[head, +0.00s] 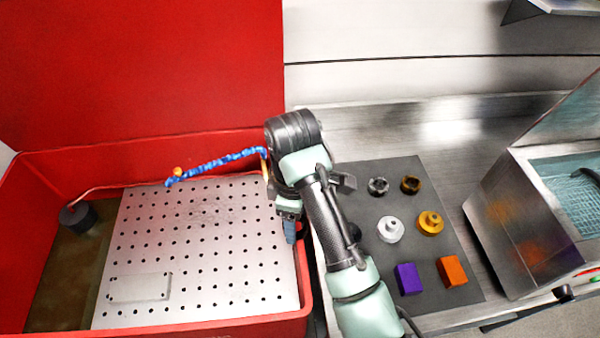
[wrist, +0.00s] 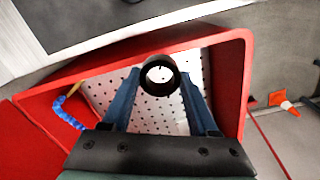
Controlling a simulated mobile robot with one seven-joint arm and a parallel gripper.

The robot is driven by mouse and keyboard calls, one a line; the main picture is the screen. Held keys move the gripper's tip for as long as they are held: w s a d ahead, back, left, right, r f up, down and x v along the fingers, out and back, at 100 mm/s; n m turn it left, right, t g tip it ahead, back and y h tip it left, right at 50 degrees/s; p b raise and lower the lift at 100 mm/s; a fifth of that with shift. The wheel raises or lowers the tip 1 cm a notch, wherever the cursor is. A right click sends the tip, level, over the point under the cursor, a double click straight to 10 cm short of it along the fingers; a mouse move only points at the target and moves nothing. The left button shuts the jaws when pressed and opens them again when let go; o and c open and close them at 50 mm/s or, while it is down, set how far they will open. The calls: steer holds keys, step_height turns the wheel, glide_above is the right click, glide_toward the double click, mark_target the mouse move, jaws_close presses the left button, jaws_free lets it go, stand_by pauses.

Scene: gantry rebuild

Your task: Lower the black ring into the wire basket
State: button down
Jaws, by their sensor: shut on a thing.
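My gripper (head: 290,230) hangs over the right edge of the red wash tub. In the wrist view its two blue fingers (wrist: 161,78) are shut on the black ring (wrist: 160,92), which sits between the fingertips with its hole showing the plate below. In the head view the ring is mostly hidden behind the fingers. The wire basket (head: 578,190) is at the far right, a teal mesh inside the open steel tank, with a dark handle (head: 590,176) above it. My gripper is far to the left of the basket. The basket is cut off by the picture edge.
The red tub (head: 45,190) holds a perforated plate (head: 200,240) and a blue jointed hose (head: 215,163). Between tub and tank (head: 525,220), a dark mat (head: 430,275) carries several metal parts, a purple block (head: 408,279) and an orange block (head: 452,271). A raised lid stands at the tank's back.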

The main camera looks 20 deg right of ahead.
steer(key=s+a+f+m, duration=0.6)
steer(key=a+f+m, duration=0.2)
steer(key=a+m, duration=0.2)
steer(key=shift+s+a+f+m, duration=0.15)
steer(key=shift+s+a+m, duration=0.15)
steer(key=shift+a, duration=0.55)
